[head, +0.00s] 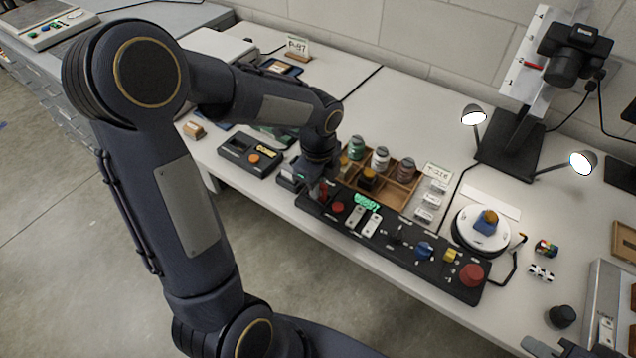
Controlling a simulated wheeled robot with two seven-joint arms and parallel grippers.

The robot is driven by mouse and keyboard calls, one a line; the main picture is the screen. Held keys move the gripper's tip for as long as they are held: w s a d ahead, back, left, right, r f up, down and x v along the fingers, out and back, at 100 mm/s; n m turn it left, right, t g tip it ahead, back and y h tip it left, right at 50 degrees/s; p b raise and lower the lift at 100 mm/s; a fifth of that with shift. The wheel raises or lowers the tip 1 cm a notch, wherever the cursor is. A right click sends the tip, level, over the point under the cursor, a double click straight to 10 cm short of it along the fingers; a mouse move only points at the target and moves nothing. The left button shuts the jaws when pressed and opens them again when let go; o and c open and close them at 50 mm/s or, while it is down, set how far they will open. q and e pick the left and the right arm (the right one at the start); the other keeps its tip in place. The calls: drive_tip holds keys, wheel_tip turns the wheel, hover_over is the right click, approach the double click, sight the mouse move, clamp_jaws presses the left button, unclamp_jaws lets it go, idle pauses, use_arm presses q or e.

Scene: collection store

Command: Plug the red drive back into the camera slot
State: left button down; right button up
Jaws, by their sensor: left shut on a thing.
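My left gripper (317,189) points down over the left end of the black control panel (400,243). It is shut on a small red piece, which I take to be the red drive (324,187); the fingers hide most of it. I cannot tell whether the drive touches the panel. The camera (570,50) hangs on its stand at the back right, far from this gripper. No slot can be made out clearly. What looks like part of my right gripper (552,347) shows at the bottom right edge, cut off, its jaws unclear.
A wooden tray (398,196) with several jars stands behind the panel. A black box with an orange knob (254,158) is left of the gripper. A white turntable (481,236) and two lamps stand to the right. The panel carries raised knobs and a red button (471,273).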

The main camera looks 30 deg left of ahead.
use_arm(q)
drive_tip(key=shift+f, duration=0.25)
drive_tip(key=c, duration=1.7)
unclamp_jaws()
wheel_tip(320, 180, up, 11)
drive_tip(key=p, duration=0.9)
drive_tip(key=shift+r+p, duration=0.1)
drive_tip(key=shift+p, duration=0.2)
